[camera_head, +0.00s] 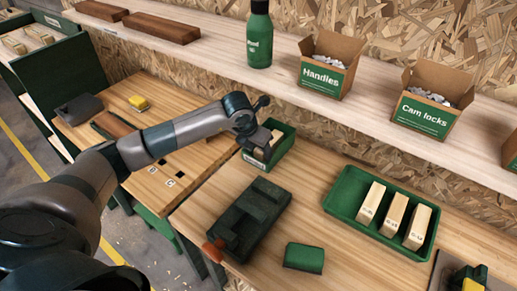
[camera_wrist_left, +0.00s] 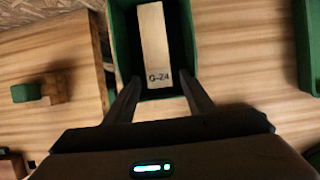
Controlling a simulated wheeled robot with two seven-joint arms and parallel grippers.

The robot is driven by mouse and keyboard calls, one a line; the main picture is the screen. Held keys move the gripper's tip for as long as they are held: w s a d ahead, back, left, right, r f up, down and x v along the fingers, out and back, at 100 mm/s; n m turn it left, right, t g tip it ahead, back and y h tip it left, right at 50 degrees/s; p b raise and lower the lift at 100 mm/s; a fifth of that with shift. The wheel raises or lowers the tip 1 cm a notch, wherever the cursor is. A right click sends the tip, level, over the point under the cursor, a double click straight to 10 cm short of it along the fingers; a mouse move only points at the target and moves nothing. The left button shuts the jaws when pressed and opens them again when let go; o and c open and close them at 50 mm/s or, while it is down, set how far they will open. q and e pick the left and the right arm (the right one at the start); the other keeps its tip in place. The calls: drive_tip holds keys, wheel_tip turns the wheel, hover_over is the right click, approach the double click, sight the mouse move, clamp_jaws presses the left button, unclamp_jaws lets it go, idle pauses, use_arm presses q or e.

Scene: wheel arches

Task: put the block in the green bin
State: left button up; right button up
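The green bin (camera_head: 285,148) stands on the workbench near the shelf, in the middle of the head view. In the left wrist view the bin (camera_wrist_left: 183,50) has a pale wooden block (camera_wrist_left: 154,40) marked "G-24" lying inside it. My left gripper (camera_wrist_left: 160,80) is open, with its two fingers apart at the bin's near end. No finger touches the block as far as I can see. In the head view my left gripper (camera_head: 262,140) is over the bin and hides part of it. My right gripper is not in view.
A green tray (camera_head: 344,207) with three pale blocks stands to the right. A dark vise-like fixture (camera_head: 250,215) and a green block-shaped item (camera_head: 304,257) are in front. Boxes of handles (camera_head: 327,75) and cam locks (camera_head: 431,112) and a green bottle (camera_head: 259,40) stand on the shelf.

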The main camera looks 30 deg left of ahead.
use_arm(q)
drive_tip(key=shift+r, duration=0.1)
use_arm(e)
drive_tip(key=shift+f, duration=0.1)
use_arm(q)
drive_tip(key=shift+s+r+b, duration=0.35)
drive_tip(key=shift+r+b, duration=0.25)
drive_tip(key=shift+b, duration=0.25)
drive_tip(key=shift+s+a+r+b, duration=0.2)
drive_tip(key=shift+s+r+b, duration=0.4)
drive_tip(key=shift+s, duration=0.2)
drive_tip(key=s+b, duration=0.1)
drive_tip(key=s, duration=0.2)
drive_tip(key=s+b, duration=0.1)
drive_tip(key=s, duration=0.2)
drive_tip(key=s+a+b, duration=0.1)
drive_tip(key=s, duration=0.1)
drive_tip(key=shift+s+a, duration=0.1)
drive_tip(key=shift+s, duration=0.3)
drive_tip(key=shift+s+a+r+b, duration=0.15)
drive_tip(key=shift+s+b, duration=0.25)
drive_tip(key=shift+s, duration=0.65)
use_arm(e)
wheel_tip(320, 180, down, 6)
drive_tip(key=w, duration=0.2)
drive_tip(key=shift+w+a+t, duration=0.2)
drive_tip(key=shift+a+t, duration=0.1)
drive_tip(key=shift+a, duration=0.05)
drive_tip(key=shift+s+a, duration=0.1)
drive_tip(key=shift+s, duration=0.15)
